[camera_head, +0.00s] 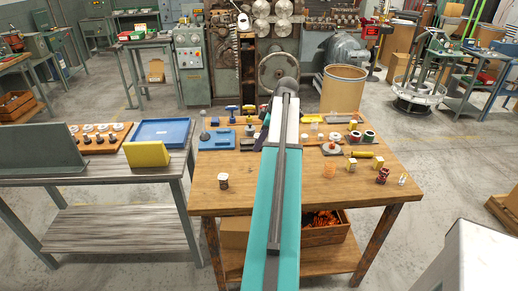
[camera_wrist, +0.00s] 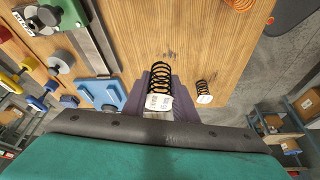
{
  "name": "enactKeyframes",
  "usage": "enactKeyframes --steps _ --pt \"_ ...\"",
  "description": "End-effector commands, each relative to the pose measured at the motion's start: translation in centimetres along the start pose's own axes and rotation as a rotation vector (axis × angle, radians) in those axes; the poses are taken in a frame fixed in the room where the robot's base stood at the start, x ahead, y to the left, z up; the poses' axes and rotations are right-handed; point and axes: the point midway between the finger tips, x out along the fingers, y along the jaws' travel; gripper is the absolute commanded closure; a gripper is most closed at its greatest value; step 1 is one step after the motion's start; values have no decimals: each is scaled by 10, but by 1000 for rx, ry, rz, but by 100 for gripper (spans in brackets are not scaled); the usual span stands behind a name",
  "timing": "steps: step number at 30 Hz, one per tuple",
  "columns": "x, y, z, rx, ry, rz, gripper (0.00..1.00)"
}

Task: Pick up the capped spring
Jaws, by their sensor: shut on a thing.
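My gripper (camera_wrist: 159,100) shows purple fingers in the wrist view, one on each side of a black coil spring (camera_wrist: 161,72) with a white labelled cap (camera_wrist: 158,102). The fingers are shut on it, with the cap towards the camera's lower side. It looks larger than the other spring, but I cannot tell its height above the wooden table. In the head view my arm hides this spring, and only a purple part of my gripper (camera_head: 263,134) shows. A second dark spring with a white cap (camera_wrist: 203,92) stands apart on the table; it also shows in the head view (camera_head: 223,181).
A grey bench (camera_head: 110,181) with a blue tray (camera_head: 161,132) stands left. Bare wood surrounds the second spring.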

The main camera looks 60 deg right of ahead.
Motion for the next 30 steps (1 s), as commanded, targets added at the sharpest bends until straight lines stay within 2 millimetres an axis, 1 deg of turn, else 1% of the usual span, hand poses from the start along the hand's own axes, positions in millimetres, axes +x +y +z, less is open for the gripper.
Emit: enactKeyframes --steps 5,25,30 --pt "-2 0 -1 0 0 0 96" --pt "-2 0 -2 -1 0 0 96" --pt "0 -1 -7 -9 0 -4 96"
